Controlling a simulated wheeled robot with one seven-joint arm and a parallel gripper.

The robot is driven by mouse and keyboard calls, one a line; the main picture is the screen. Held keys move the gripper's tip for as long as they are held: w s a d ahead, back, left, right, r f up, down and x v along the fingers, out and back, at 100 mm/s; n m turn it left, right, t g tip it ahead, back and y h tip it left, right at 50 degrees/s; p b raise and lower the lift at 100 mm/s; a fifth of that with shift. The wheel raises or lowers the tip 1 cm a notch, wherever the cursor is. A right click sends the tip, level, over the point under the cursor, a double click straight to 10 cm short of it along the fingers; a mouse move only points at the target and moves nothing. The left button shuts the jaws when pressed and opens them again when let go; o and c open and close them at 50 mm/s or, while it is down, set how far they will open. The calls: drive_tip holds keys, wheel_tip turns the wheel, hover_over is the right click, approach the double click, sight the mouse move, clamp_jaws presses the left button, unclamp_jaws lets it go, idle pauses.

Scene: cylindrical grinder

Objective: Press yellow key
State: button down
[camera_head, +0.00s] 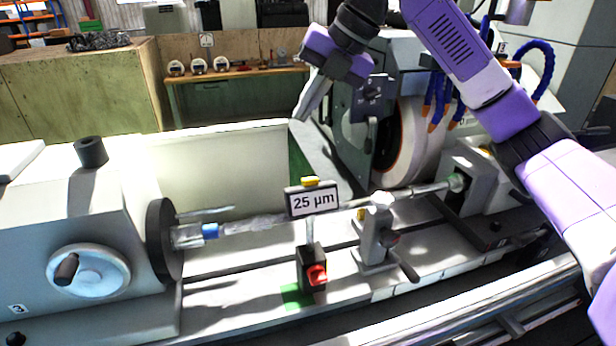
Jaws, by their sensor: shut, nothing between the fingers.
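The display stands on a thin post above a black base with a red knob (316,274). My gripper (299,116) is shut and empty, its fingertips pointing down and to the left. In the picture it is above the yellow key and apart from it. How far it is from the key in depth I cannot tell.
A long shaft (262,223) lies across the grinder behind the display. A clamp-like stand (377,232) with a handle is just to the right. The grinding wheel (408,150) is behind my arm. A handwheel (88,271) is at the left.

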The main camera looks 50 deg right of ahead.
drive_tip(key=b, duration=0.6)
hover_over(310, 182)
drive_tip(key=w+d, duration=0.2)
wheel_tip(310, 182, down, 7)
drive_tip(key=shift+s+f+b, duration=0.4)
drive_tip(key=shift+f+b, duration=0.15)
drive_tip(key=shift+f, duration=0.05)
drive_tip(key=shift+a+f, duration=0.1)
drive_tip(key=shift+f, duration=0.05)
idle(1.0)
drive_tip(key=shift+s+f, duration=0.1)
drive_tip(key=shift+f, duration=0.15)
drive_tip(key=shift+s+a+f+b, duration=0.15)
drive_tip(key=shift+f+b, duration=0.25)
drive_tip(key=shift+b, duration=0.1)
idle(0.7)
drive_tip(key=shift+r, duration=0.1)
drive_tip(key=shift+w+d+r+p, duration=0.2)
drive_tip(key=shift+w+r+p, duration=0.1)
drive_tip(key=shift+r+p, duration=0.45)
drive_tip(key=shift+r, duration=0.1)
